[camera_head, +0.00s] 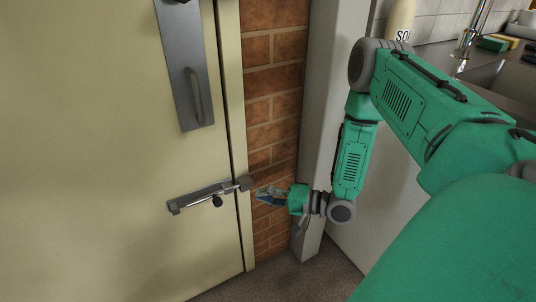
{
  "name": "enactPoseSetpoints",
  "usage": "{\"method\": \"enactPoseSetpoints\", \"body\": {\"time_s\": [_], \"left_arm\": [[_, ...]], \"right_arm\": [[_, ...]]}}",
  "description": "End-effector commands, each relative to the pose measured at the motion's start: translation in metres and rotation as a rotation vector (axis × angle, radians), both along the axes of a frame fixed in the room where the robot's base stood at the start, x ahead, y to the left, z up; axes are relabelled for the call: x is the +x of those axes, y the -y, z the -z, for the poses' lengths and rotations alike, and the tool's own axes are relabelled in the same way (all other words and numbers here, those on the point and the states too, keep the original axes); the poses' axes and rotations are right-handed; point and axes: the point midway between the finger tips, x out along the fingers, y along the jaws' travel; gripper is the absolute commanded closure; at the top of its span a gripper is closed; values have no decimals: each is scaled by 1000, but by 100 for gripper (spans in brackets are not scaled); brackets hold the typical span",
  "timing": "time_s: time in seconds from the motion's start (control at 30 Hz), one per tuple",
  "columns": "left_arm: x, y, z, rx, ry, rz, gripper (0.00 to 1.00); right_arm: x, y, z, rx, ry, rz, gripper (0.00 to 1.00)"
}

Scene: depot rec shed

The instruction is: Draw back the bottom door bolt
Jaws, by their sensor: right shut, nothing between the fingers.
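The bottom door bolt (208,197) is a grey metal slide bolt on the lower part of the cream door (110,130). Its dark knob (217,201) hangs below the bar, right of the middle. The bar's right end reaches the keeper (245,183) on the door frame; whether it sits inside the keeper is hard to tell. My right gripper (258,195) is shut and empty, just right of the keeper in front of the brick wall, apart from the knob. My left gripper is not in view.
A grey plate with a pull handle (197,95) is higher on the door. A brick wall (275,90) and a pale post (328,100) stand right of the frame. A soap bottle (401,18), a tap (470,35) and sponges (493,43) are at a counter, top right.

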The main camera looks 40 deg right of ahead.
Motion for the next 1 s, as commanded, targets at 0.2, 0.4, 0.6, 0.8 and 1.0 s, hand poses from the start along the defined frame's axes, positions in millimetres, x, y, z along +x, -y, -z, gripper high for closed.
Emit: {"method": "enactPoseSetpoints", "body": {"time_s": [0.2, 0.4, 0.6, 0.8, 1.0], "left_arm": [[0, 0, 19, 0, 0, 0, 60], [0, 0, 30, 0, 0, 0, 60], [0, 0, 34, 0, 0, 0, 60], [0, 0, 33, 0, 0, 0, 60], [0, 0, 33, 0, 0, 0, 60]], "right_arm": [[42, -25, 7, -2, 3, -3, 100], [53, -51, 12, 1, -1, -3, 100], [57, -63, 13, 1, 1, -1, 100], [57, -64, 12, 0, 0, 0, 100], [57, -65, 12, 0, 0, -1, 100]]}}
